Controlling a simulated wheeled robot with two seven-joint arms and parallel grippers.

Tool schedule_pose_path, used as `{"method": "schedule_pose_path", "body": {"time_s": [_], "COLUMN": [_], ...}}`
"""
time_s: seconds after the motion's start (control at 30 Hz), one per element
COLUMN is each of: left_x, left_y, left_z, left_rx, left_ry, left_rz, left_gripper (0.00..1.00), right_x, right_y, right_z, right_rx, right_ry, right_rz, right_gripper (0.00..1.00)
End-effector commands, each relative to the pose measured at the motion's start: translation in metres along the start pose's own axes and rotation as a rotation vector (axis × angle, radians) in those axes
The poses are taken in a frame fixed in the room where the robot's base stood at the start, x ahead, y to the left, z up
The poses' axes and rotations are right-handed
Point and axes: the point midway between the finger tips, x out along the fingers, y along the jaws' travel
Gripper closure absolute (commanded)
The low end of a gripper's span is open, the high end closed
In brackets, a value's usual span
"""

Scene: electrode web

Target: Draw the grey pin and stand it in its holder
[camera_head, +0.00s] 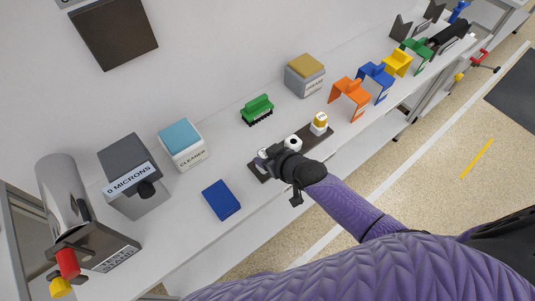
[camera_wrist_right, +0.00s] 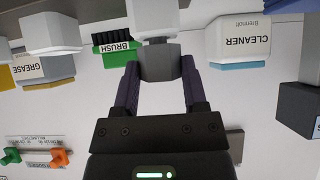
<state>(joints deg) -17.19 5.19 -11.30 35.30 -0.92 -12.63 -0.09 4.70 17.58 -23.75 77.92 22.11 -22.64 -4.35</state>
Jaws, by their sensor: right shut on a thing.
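The dark strip (camera_head: 307,138) on the bench carries a white holder with a dark opening (camera_head: 293,142) and a white holder with a yellow top (camera_head: 320,123). My right gripper (camera_head: 272,155) is over the strip's left end, beside another white piece (camera_head: 263,160) that it partly hides. In the right wrist view, my right gripper (camera_wrist_right: 158,85) is shut on the grey pin (camera_wrist_right: 160,62), a grey block between its fingers. A white piece (camera_wrist_right: 154,18) adjoins the grey part; I cannot tell whether they are joined. My left gripper is not in view.
A green brush (camera_head: 257,108) and a cleaner box (camera_head: 183,146) stand behind the strip. A blue block (camera_head: 221,200) lies left of it. A grease box (camera_head: 305,75) and orange bracket (camera_head: 350,97) stand to the right. The bench between the brush and strip is clear.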

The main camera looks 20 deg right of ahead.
Motion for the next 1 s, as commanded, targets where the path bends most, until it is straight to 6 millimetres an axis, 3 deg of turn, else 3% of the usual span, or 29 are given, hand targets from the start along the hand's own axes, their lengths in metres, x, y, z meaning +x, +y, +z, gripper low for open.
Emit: {"method": "schedule_pose_path", "body": {"time_s": [0.2,0.23,0.4,0.67,0.77,1.0], "left_x": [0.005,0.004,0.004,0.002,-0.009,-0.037], "left_y": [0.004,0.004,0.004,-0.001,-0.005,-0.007], "left_z": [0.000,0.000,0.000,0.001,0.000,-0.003], "left_rx": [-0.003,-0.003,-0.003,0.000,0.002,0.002], "left_ry": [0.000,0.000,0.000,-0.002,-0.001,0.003], "left_rz": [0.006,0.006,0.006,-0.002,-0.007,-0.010], "left_gripper": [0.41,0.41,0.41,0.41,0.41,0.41], "right_x": [0.004,0.003,0.003,0.000,-0.016,-0.076], "right_y": [0.000,0.000,0.000,0.000,0.000,0.000], "right_z": [0.005,0.004,0.004,0.003,0.001,0.000], "right_rx": [0.000,0.000,0.000,0.000,-0.001,-0.002], "right_ry": [0.000,0.000,0.000,0.000,0.000,-0.001], "right_rz": [0.000,0.000,0.000,0.000,0.000,0.000], "right_gripper": [1.00,0.39,0.04,0.04,0.04,0.04]}}
